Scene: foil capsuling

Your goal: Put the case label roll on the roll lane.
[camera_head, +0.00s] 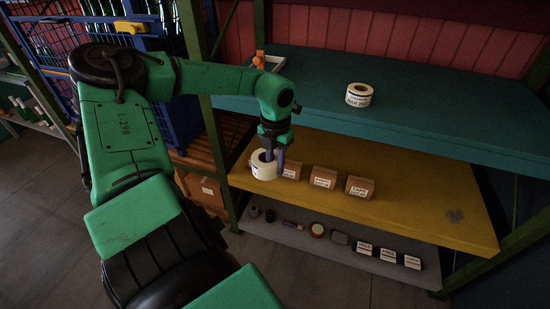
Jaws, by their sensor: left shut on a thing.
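My left gripper (273,160) points down at the left end of the yellow shelf and is shut on a white roll (261,171) with a dark core. One finger is inside or over the core; the other is at its right side. The roll is on or just above the shelf; I cannot tell which. Its printing is too small to read. A second white roll (358,96) with dark printing stands on the teal upper shelf. I cannot tell from the print which roll is the case label roll. No marked roll lane can be made out. My right gripper is not in view.
Several brown labelled boxes (323,178) stand in a row on the yellow shelf (420,207), right of the held roll. Small items and white boxes (388,254) are on the grey lower shelf. An orange item (259,60) is on the teal shelf (440,115). Green posts flank the shelves.

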